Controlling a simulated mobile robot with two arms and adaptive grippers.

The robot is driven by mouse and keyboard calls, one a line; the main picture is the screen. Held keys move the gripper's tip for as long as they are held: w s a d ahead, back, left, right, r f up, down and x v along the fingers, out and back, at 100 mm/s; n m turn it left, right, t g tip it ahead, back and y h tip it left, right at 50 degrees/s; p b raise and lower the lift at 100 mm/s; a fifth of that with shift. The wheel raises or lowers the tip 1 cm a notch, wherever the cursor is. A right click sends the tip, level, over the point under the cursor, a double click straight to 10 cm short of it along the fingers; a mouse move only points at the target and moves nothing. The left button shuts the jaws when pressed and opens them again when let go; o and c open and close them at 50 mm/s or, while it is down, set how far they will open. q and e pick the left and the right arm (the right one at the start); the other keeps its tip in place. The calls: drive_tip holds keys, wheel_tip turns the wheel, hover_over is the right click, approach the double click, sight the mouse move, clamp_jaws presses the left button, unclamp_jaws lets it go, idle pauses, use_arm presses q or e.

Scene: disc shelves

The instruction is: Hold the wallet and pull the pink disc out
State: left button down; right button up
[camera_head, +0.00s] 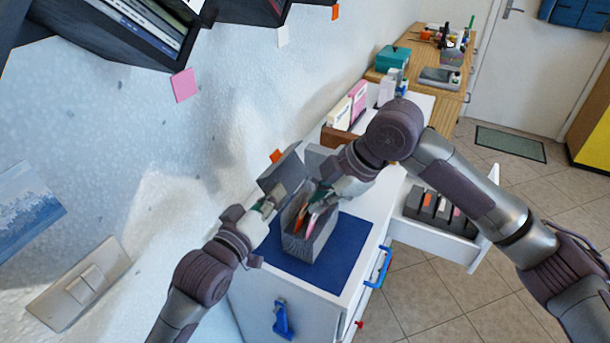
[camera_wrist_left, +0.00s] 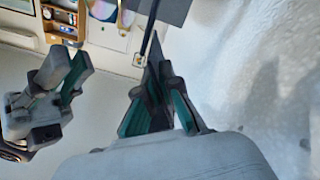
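The wallet (camera_head: 306,244) is a grey box-like case with its cover (camera_head: 285,172) tipped open, standing on a blue mat. Thin orange (camera_head: 299,214) and pink (camera_head: 311,222) edges show in its opening; the pink one is the pink disc. My left gripper (camera_head: 268,206) is at the wallet's left side. In the left wrist view its fingers (camera_wrist_left: 157,95) close on a thin dark grey edge, apparently the wallet's. My right gripper (camera_head: 322,192) is just above the wallet's opening, near the pink disc. In the left wrist view its fingers (camera_wrist_left: 64,82) stand apart, with no disc visible between them.
The blue mat (camera_head: 344,254) lies on a white cabinet by the wall. An open drawer (camera_head: 440,238) with dark cases juts out at right. Boxes (camera_head: 347,108) stand behind my right arm. Wall shelves (camera_head: 135,30) hang at upper left.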

use_arm(q)
drive_tip(key=shift+f, duration=0.1)
use_arm(e)
wheel_tip(320, 180, up, 4)
drive_tip(key=a+n+t+h, duration=0.1)
drive_tip(key=a+n+h, duration=0.1)
drive_tip(key=n+h, duration=0.5)
drive_tip(key=n+t, duration=0.1)
drive_tip(key=n, duration=0.1)
hover_over(318, 221)
drive_tip(key=shift+h, duration=0.3)
drive_tip(key=f, duration=0.9)
drive_tip(key=shift+w+f, duration=0.2)
drive_tip(key=shift+f, duration=0.1)
clamp_jaws()
drive_tip(key=shift+r, duration=0.15)
